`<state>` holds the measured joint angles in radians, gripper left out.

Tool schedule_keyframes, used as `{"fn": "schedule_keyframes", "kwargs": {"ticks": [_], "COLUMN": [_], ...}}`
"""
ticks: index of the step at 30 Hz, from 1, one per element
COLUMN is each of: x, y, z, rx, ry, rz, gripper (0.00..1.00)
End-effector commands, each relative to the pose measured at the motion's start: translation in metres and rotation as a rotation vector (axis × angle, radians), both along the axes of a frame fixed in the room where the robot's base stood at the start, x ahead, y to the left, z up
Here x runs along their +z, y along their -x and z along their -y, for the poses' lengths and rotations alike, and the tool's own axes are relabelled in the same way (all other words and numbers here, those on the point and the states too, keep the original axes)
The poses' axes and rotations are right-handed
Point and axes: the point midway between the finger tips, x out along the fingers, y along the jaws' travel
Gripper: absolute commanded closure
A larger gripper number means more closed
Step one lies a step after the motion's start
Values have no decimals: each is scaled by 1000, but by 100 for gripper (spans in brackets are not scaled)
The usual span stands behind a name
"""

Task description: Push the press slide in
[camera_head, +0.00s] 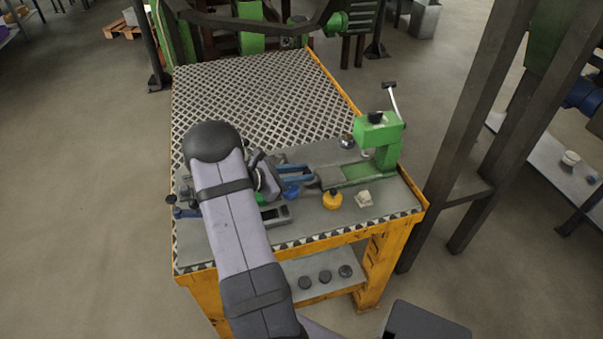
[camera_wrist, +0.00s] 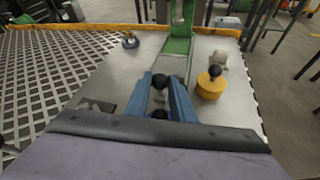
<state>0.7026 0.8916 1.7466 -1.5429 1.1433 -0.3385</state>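The green press (camera_head: 378,135) stands at the right end of the bench, with a lever on top. Its green bed (camera_head: 358,172) runs left towards my gripper, and shows in the wrist view (camera_wrist: 178,46) straight ahead. The grey slide plate (camera_wrist: 173,66) lies in line with the bed, just beyond my fingers. My gripper (camera_head: 302,177) points at the press, low over the bench. Its blue fingers (camera_wrist: 164,90) are apart, with a black ball knob (camera_wrist: 160,81) between them. I cannot tell whether they touch it. A second dark ball shows nearer, partly hidden.
A yellow piece with a black knob (camera_head: 333,199) stands just right of my fingers in the wrist view (camera_wrist: 211,84). A pale block (camera_head: 363,198) lies beyond it. A small round metal piece (camera_wrist: 130,40) stands left of the bed. The mesh tabletop (camera_head: 255,95) behind is clear.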

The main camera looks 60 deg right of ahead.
Motion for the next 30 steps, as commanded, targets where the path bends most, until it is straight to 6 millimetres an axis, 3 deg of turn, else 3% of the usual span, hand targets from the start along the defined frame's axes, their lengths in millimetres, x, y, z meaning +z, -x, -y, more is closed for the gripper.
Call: {"fn": "schedule_keyframes", "kwargs": {"ticks": [7,15,23,24,25,30], "x": [-1,-1,0,0,0,0], "y": [3,27,27,27,27,27], "z": [2,27,27,27,27,27], "rx": [-1,-2,0,0,0,0], "ry": [0,0,-1,-1,0,0], "rz": [1,0,1,1,0,0], "gripper": [100,100,100,69,62,60]}}
